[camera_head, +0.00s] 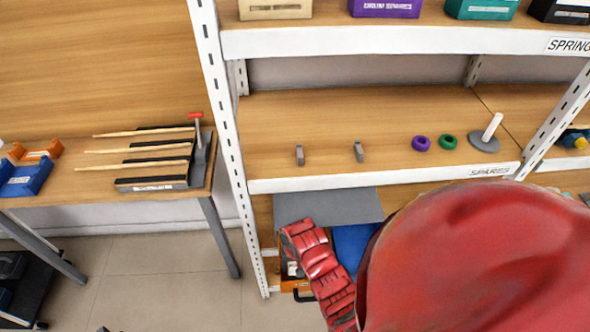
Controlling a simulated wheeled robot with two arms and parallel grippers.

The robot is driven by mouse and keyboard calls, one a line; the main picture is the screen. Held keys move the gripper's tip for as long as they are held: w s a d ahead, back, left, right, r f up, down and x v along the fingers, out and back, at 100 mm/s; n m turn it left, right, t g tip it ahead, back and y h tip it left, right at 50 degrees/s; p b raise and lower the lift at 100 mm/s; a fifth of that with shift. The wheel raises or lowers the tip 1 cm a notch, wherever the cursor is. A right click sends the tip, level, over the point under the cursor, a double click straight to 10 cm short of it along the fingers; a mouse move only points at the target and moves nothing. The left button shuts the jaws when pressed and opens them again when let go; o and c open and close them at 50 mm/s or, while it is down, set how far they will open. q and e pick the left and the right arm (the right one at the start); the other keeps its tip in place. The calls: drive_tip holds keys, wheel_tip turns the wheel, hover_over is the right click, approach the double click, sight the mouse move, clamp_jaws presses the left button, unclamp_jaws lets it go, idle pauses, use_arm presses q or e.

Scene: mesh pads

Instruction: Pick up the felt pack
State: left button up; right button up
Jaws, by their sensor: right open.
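I cannot tell for certain which thing is the felt pack. A flat grey piece (330,204) lies at the lower shelf level, and a flat blue piece (352,243) shows just below it, partly hidden behind my red arm. My right gripper (308,252) is a red segmented shape in front of this lower shelf, just below the grey piece. It is open; its fingertips are hard to make out, and I see nothing held. My large red arm part covers the lower right of the view. My left gripper is not in view.
The middle shelf (330,120) holds two small grey clips, a purple ring (420,143), a green ring (448,142) and a white peg on a grey base (485,139). A white slotted upright (222,110) stands left. Left is a bench with a rack of wooden sticks (160,183).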

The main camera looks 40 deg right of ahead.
drive_tip(key=c, duration=1.2)
drive_tip(key=shift+o, duration=0.2)
drive_tip(key=shift+r, duration=0.1)
